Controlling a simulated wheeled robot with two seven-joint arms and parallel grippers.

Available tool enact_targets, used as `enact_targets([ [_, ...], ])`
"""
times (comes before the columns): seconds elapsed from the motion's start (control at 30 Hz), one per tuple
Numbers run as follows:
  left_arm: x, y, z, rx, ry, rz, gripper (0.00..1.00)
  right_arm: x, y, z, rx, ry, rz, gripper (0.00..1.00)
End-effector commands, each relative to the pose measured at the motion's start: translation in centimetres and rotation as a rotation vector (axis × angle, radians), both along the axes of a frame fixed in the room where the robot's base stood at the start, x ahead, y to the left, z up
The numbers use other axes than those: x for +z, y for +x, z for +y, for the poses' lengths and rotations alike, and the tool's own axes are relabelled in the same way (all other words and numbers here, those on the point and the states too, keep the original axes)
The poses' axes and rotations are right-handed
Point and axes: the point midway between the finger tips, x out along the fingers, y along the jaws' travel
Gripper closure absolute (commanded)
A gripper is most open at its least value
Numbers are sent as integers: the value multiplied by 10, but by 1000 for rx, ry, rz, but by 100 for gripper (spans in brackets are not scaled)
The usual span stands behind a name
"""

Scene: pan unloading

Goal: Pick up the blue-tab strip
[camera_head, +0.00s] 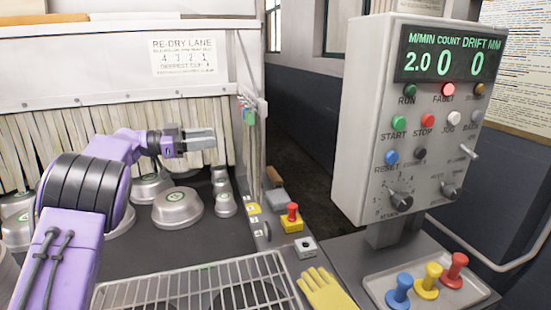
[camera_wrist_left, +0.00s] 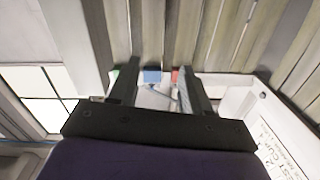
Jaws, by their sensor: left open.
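A small bunch of strips with coloured tabs (camera_head: 247,110) hangs on the end post of the lane, too small to separate clearly in the head view. In the left wrist view a blue tab (camera_wrist_left: 152,76) shows between my fingers, with a red tab (camera_wrist_left: 175,76) to its right and a green one at the left finger. My left gripper (camera_head: 211,138) is open and empty, left of the strips in the head view. In the wrist view its two fingers (camera_wrist_left: 158,85) appear on either side of the blue tab; I cannot tell the depth gap. My right gripper is out of view.
A curtain of hanging slats (camera_head: 60,130) stands behind. Round metal pans (camera_head: 178,208) sit on the dark belt below my arm. A wire rack (camera_head: 200,285), a yellow glove (camera_head: 325,290) and a control box (camera_head: 400,120) are in front and to the right.

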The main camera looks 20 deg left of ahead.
Motion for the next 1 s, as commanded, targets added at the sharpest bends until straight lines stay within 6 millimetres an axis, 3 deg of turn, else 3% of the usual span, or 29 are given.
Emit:
enact_targets([
  [0.03, -18, -4, 3, -13, -43, 50, 52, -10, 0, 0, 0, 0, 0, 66],
  [0.1, -22, -5, 1, -26, -82, 94, 52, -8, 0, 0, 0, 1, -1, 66],
  [0.7, -12, 51, -82, -37, -92, 102, 52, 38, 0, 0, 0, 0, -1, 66],
  [0.97, -15, 55, -86, -36, -93, 100, 52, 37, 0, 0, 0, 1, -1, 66],
  [1.0, -15, 55, -86, -35, -93, 100, 59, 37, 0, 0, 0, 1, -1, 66],
])
